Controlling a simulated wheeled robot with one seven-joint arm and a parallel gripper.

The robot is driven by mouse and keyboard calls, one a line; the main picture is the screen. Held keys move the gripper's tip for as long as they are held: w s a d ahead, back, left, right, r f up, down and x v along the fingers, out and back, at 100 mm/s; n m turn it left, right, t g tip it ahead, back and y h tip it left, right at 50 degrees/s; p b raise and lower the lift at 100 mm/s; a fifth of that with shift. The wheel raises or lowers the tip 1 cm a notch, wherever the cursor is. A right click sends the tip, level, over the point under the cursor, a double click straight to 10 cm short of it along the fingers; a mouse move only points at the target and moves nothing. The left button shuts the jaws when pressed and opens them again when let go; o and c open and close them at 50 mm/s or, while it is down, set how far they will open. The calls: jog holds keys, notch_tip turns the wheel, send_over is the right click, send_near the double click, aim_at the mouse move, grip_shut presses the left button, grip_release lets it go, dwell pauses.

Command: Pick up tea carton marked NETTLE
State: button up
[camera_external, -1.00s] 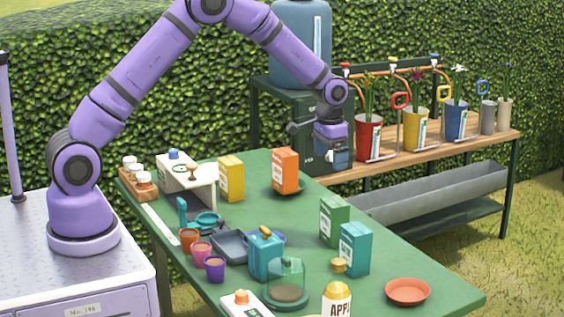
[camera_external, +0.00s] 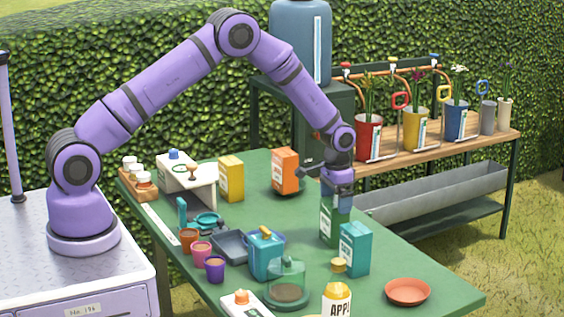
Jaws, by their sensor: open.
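Several tea cartons stand upright on the green table: a yellow one (camera_external: 231,178), an orange one (camera_external: 285,170), a green one (camera_external: 330,226) and a teal one (camera_external: 355,248). Their lettering is too small to read, so I cannot tell which is marked NETTLE. My gripper (camera_external: 337,205) points down at the top of the green carton and hides its upper part. The jaws are open; I cannot tell whether they touch the carton.
The teal carton stands close to the green one. A glass dome (camera_external: 287,284), a teal canister (camera_external: 265,256) and an apple bottle (camera_external: 337,301) are nearer the front. An orange saucer (camera_external: 408,291) lies at right. Some bare table (camera_external: 440,296) shows beyond it.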

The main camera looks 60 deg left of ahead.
aim_at(335, 213)
notch_tip(335, 213, down, 4)
jog(key=shift+a+f, duration=0.15)
jog(key=shift+f, duration=0.1)
jog(key=c, duration=0.8)
jog(key=shift+r, duration=0.1)
